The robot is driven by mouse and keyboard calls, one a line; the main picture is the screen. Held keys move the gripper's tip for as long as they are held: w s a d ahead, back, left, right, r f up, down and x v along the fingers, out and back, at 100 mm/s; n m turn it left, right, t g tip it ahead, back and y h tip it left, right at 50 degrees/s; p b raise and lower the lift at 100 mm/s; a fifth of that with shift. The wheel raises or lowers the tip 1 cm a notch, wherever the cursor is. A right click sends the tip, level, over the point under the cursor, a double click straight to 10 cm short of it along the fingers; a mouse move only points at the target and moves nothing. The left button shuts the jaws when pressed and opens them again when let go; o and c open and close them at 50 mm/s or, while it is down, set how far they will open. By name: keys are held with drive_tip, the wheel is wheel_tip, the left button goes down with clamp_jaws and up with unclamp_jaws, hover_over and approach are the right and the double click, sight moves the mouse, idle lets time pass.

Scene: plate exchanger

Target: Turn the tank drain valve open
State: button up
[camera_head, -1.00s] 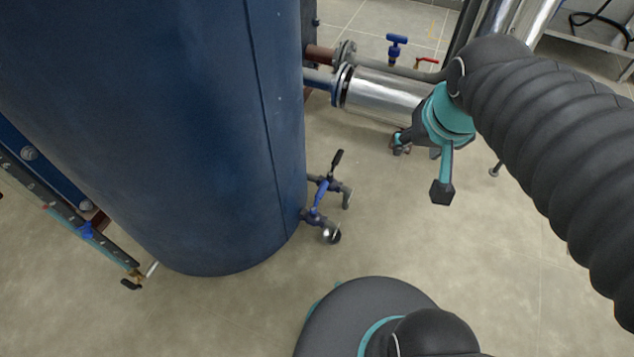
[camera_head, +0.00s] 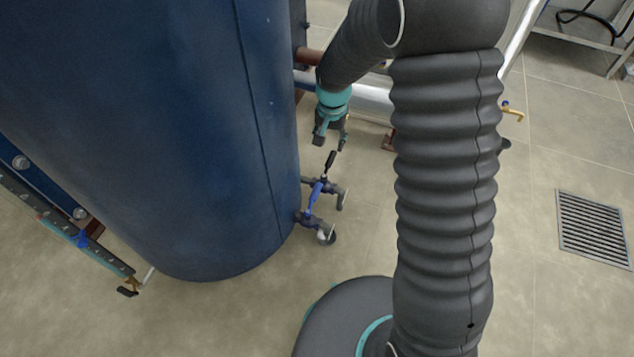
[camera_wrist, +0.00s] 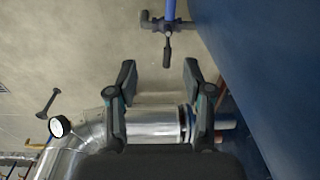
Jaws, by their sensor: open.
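The tank drain valve (camera_head: 316,194) is a small blue valve on grey pipework low on the right side of the blue tank (camera_head: 200,130). Its black lever handle (camera_head: 330,161) points up and slightly right in the head view. In the wrist view the black handle (camera_wrist: 167,50) is at top centre, just beyond the fingertips. My gripper (camera_head: 330,143) is open and empty, close above the handle and apart from it. Its two fingers show in the wrist view (camera_wrist: 158,72), with the handle lying roughly in line with the gap between them.
A second outlet (camera_head: 318,228) sits just below the valve. A silver insulated pipe (camera_head: 365,97) runs right from the tank behind my gripper; in the wrist view the silver pipe (camera_wrist: 155,122) passes below the fingers. A floor grate (camera_head: 593,226) lies right. The floor right of the valve is clear.

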drive_tip(key=g, duration=0.1)
approach(316, 189)
drive_tip(key=shift+m, duration=0.3)
wheel_tip(316, 189, down, 9)
drive_tip(key=shift+r, duration=0.15)
clamp_jaws()
